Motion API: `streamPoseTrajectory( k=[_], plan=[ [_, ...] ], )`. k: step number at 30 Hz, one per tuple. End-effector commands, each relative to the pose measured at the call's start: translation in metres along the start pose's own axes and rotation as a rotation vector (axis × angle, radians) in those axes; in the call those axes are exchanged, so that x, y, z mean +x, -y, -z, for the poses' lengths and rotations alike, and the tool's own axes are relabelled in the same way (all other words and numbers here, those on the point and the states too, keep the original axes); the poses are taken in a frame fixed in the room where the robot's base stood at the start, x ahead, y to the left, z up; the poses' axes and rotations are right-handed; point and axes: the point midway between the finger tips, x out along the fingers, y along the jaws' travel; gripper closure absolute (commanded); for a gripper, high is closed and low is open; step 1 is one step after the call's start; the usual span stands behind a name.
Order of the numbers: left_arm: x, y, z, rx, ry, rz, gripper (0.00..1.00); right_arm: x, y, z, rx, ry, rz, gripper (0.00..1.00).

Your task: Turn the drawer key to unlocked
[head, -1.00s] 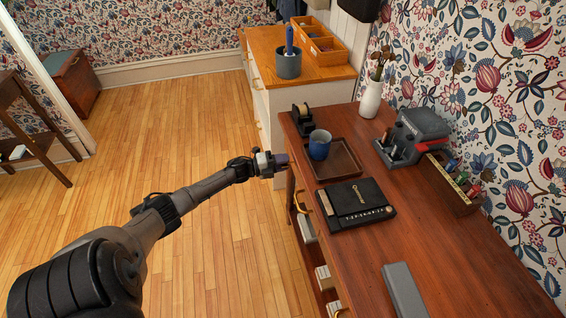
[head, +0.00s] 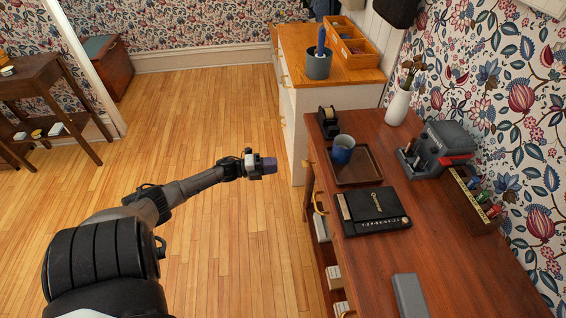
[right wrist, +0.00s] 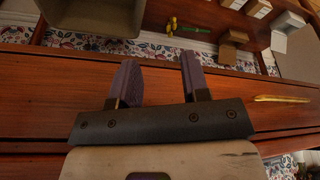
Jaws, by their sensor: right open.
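I cannot make out the drawer key in either view. The desk (head: 440,260) stands at the right in the head view, with a brass handle (head: 319,205) on its front. The right wrist view shows a red-brown wooden front (right wrist: 40,112) across the picture and a brass pull (right wrist: 282,98) at the right. My right gripper (right wrist: 160,78) is open and empty in front of this wood, left of the pull.
On the desk are a tray (head: 374,166) with a blue mug (head: 343,150), a black case (head: 373,210), a tape dispenser (head: 328,122), a vase (head: 398,106) and a grey box (head: 409,296). The right wrist view shows small boxes (right wrist: 232,42) and a yellow-green tool (right wrist: 186,29).

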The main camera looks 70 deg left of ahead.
Motion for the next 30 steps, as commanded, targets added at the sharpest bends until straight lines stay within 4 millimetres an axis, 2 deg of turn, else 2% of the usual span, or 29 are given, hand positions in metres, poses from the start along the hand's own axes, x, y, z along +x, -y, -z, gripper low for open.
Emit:
streamPoseTrajectory(
  k=[3, 8, 30],
  plan=[
    [-0.0093, 0.0004, 0.0, 0.0, 0.0, 0.0, 0.7, -0.0024, -0.0003, 0.0007, -0.001, 0.0, -0.001, 0.57],
    [-0.0139, 0.0001, 0.0001, 0.0, 0.0, 0.0, 0.7, -0.0028, -0.0014, 0.0006, -0.004, 0.001, -0.003, 0.57],
    [-0.0139, 0.0001, -0.0001, -0.024, 0.0, 0.0, 0.7, -0.0027, -0.0017, 0.0006, -0.005, 0.001, -0.004, 0.57]
  ],
)
